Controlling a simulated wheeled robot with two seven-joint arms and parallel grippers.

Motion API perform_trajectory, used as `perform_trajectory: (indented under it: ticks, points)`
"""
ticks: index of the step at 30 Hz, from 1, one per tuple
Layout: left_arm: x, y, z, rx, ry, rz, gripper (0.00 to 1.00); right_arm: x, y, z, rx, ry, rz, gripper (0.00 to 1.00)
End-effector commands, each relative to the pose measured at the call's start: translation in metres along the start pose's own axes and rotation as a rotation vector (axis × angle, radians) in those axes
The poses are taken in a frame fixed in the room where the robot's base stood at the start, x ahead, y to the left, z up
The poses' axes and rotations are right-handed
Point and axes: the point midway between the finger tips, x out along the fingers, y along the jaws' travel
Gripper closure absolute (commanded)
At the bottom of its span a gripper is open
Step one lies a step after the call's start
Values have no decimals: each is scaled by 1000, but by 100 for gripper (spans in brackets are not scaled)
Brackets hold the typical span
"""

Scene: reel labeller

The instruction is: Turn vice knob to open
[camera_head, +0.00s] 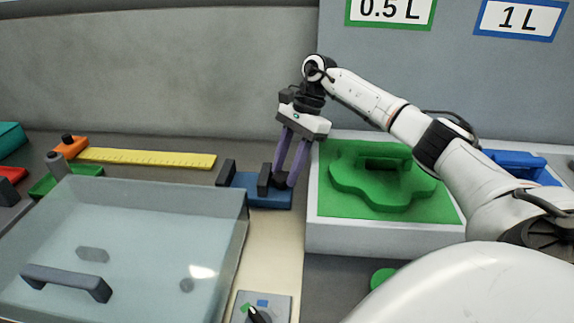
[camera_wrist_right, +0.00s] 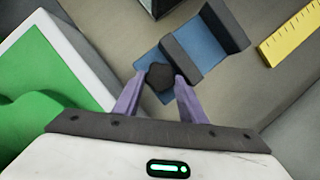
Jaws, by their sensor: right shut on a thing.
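The vice is a blue base (camera_head: 246,182) with dark jaws (camera_head: 226,171), standing on the bench between the clear box and the white block. Its dark knob (camera_wrist_right: 160,77) shows in the right wrist view, between the fingers at the near end of the blue base (camera_wrist_right: 205,42). My right gripper (camera_head: 281,182) reaches down from above with its purple fingers around the knob. In the right wrist view my right gripper (camera_wrist_right: 160,84) is shut on the knob, one finger on each side. In the head view the fingers partly hide the knob. My left gripper is in neither view.
A clear box (camera_head: 130,235) with a dark handle fills the front left. A yellow ruler (camera_head: 150,158) lies behind it. A white block with a green shape (camera_head: 385,190) stands close right of the vice. A panel with a switch (camera_head: 262,308) sits in front.

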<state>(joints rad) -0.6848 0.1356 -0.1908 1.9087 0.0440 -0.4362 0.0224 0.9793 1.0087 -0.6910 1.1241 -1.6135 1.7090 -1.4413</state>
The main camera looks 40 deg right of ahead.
Motion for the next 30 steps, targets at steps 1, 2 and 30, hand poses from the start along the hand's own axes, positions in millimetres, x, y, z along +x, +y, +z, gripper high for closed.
perform_trajectory:
  ticks: [1, 2, 30]
  points:
    - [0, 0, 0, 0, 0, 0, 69, 4, 1, 6, -13, -11, 9, 85]
    - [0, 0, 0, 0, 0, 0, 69, 4, 1, 6, -13, -11, 9, 85]
    - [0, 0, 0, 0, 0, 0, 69, 4, 1, 4, -9, -8, 7, 44]
